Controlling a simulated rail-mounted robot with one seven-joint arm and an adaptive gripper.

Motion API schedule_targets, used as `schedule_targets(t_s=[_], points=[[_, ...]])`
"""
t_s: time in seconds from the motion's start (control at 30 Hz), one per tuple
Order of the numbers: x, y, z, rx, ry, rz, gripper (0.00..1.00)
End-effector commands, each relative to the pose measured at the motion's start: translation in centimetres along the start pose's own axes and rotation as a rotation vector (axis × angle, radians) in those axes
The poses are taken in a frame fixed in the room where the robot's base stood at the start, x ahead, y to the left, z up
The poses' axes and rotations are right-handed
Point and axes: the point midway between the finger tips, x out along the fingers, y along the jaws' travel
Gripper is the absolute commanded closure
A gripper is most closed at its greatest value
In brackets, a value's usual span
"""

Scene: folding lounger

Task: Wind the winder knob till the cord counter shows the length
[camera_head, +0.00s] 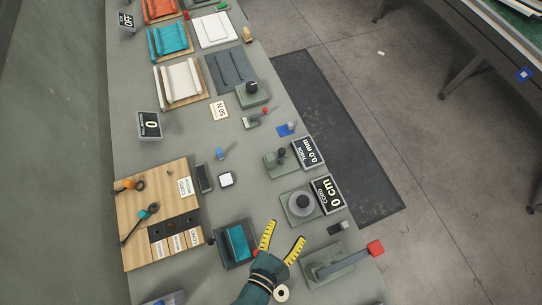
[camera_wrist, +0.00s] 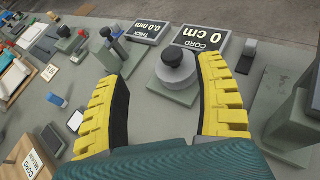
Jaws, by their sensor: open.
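The winder is a grey round drum with a black knob (camera_head: 303,201) on a grey-green base. In the wrist view the knob (camera_wrist: 174,58) stands upright between my fingers but beyond their tips. The cord counter (camera_head: 327,194) is a black sign behind the winder; it reads "0 cm", and this also shows in the wrist view (camera_wrist: 201,39). My gripper (camera_head: 282,237) has yellow ribbed fingers spread wide and empty. In the head view it is over the bench, nearer the front than the winder and apart from it.
A thickness display (camera_head: 308,152) reading 0.0 mm stands beside a small gauge. A press-like device with a red-ended lever (camera_head: 375,248) is to the right of my gripper. A teal block on a dark tray (camera_head: 222,249) is at its left. A wooden board (camera_head: 135,202) lies farther left.

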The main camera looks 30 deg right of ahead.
Motion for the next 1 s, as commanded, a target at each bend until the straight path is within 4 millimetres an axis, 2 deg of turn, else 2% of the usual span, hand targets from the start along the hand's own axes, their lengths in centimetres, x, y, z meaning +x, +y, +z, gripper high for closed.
schedule_targets(t_s=[0.03, 0.13, 0.27, 0.37, 0.77, 1.0], points=[[0.5, -1.3, -2.9, -0.068, -0.004, 0.029, 0.30], [0.3, -1.8, -4.1, -0.121, -0.006, 0.069, 0.30], [0.5, -1.4, -3.9, -0.118, -0.003, 0.076, 0.30], [1.6, -1.4, -3.9, -0.115, -0.001, 0.071, 0.30], [8.0, -1.0, -4.0, -0.111, -0.001, 0.069, 0.30], [12.7, -0.6, -4.0, -0.111, -0.001, 0.071, 0.30]])
